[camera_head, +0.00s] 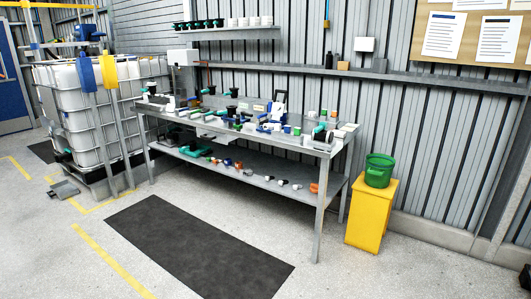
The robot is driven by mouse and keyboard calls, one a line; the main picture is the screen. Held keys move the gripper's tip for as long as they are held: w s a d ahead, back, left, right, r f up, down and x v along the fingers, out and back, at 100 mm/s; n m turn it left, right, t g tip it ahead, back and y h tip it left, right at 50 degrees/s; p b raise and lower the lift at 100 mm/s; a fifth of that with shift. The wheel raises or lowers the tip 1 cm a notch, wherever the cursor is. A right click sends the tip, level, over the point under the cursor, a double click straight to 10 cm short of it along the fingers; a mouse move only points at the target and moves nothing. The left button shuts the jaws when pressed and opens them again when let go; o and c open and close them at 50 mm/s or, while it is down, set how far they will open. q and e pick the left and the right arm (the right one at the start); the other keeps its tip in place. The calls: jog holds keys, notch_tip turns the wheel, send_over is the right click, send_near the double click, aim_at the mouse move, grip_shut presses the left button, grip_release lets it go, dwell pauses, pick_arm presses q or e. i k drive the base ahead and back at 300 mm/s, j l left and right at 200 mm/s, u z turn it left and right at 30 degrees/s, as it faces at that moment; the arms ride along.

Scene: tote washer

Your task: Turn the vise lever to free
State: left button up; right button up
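A metal workbench (240,142) stands against the back wall, some distance away. Many small parts and tools lie on its top, too small to make out one by one. I cannot pick out the vise or its lever for sure. A grey and dark device (152,97) sits at the bench's left end, and a green and dark item (319,133) sits near its right end.
A caged white tank (88,110) stands left of the bench. A yellow stand (370,213) with a green bucket (379,171) is to its right. A dark mat (195,248) lies on open floor before the bench. A dark thing (525,279) shows at the lower right edge.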

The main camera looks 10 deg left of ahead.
aim_at(242, 113)
jog(key=i+j+u, duration=0.4)
jog(key=i, duration=0.15)
jog(key=i+j+u, duration=0.35)
jog(key=i, duration=0.2)
jog(key=i+u, duration=0.4)
jog(key=i, duration=1.25)
jog(key=i+z, duration=0.15)
jog(key=i, duration=1)
